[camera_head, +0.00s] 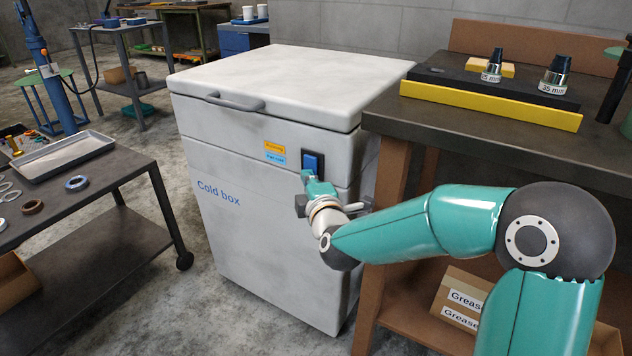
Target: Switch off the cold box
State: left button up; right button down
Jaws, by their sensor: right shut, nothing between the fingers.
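The cold box (257,225) is a white chest with its lid closed, a grey handle on the lid's front edge and blue "Cold box" lettering. A blue rocker switch (313,161) in a black plate sits high on its front, at the right. An orange label and a light blue label (275,159) are left of the switch. My right gripper (304,176) is shut and empty, with its tip at or just in front of the switch's lower edge. I cannot tell whether it touches. The gripper hides the bottom of the switch. My left gripper is not in view.
A dark workbench (480,125) with sockets on a yellow-edged block stands close on the right, beside my right arm. A grease box (462,298) is on its lower shelf. A wheeled cart (95,195) with a metal tray and rings stands at left.

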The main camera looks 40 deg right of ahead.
jog(key=shift+d, duration=0.35)
jog(key=shift+a, duration=0.1)
jog(key=s+a+f+b, duration=0.1)
jog(key=s+a+f, duration=0.1)
jog(key=s+a, duration=0.5)
jog(key=s, duration=0.4)
jog(key=shift+a+f+b, duration=0.15)
jog(key=shift+b, duration=0.25)
